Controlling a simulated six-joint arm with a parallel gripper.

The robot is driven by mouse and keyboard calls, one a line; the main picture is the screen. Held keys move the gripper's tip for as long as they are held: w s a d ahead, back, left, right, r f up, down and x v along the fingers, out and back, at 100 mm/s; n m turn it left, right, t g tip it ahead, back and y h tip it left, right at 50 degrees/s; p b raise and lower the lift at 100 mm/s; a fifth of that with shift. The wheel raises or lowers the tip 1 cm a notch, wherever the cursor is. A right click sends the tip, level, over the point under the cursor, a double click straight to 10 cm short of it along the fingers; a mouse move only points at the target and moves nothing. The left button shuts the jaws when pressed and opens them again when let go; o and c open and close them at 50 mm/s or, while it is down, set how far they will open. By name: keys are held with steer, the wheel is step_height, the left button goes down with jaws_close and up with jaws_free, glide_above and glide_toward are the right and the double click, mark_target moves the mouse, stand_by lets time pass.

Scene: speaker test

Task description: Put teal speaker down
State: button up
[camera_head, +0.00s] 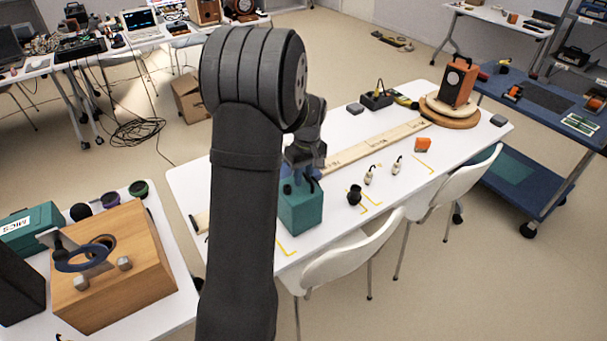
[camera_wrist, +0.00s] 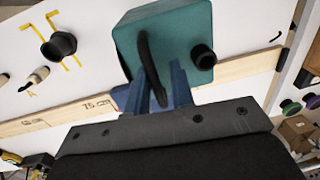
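The teal speaker (camera_head: 301,212) is a box with a black strap handle and a black knob on top. It is upright at the near left part of the white table, between the measuring board and the front edge. My gripper (camera_head: 303,172) is right above it.
The measuring board (camera_head: 375,143) runs along the table. A black cup (camera_head: 354,195), small pale figures (camera_head: 369,175) and an orange block (camera_head: 423,145) stand along the front side. An orange speaker (camera_head: 458,82) sits on a round wooden stand at the far right. White chairs (camera_head: 345,255) adjoin the front edge.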

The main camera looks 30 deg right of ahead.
steer(key=shift+o, duration=0.6)
steer(key=shift+r, duration=0.1)
step_height(320, 180, up, 12)
steer(key=d, duration=0.1)
steer(key=f, duration=0.8)
steer(key=a+f, duration=0.1)
steer(key=f, duration=0.3)
steer(key=shift+f, duration=0.2)
step_height(320, 180, up, 3)
steer(key=shift+f, duration=0.2)
steer(key=shift+r, duration=0.65)
